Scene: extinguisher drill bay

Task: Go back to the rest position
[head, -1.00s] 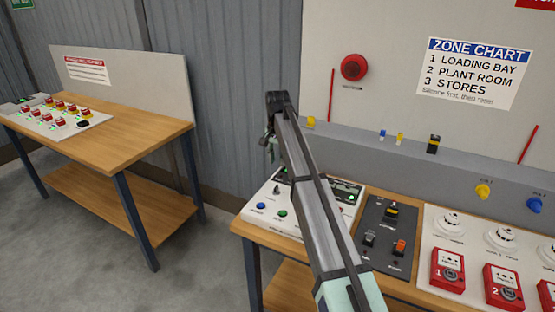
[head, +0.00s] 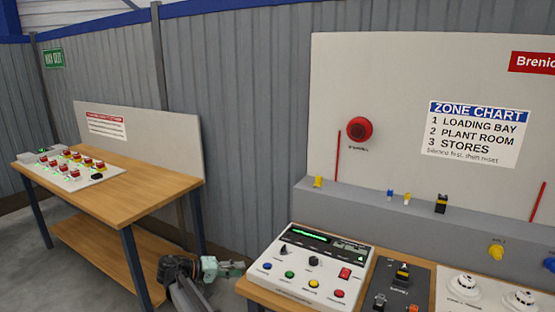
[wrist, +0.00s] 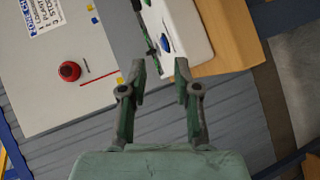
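My gripper (wrist: 160,72) is open in the wrist view, its two dark fingers apart with nothing between them. In the head view my folded arm shows low, in the gap between the two benches, with its pale green end (head: 224,268) just left of the right bench. The white control panel (head: 308,266) with its green-lit display, knobs and coloured buttons sits on the right bench. It shows beyond the fingertips in the wrist view (wrist: 186,28), apart from them.
A left wooden bench (head: 135,189) carries a board of red switches (head: 72,169). On the right are a dark switch plate (head: 402,285), smoke detectors (head: 465,287), a grey ledge (head: 370,215), a red round sounder (head: 359,129) and the zone chart (head: 476,134). Floor between the benches is open.

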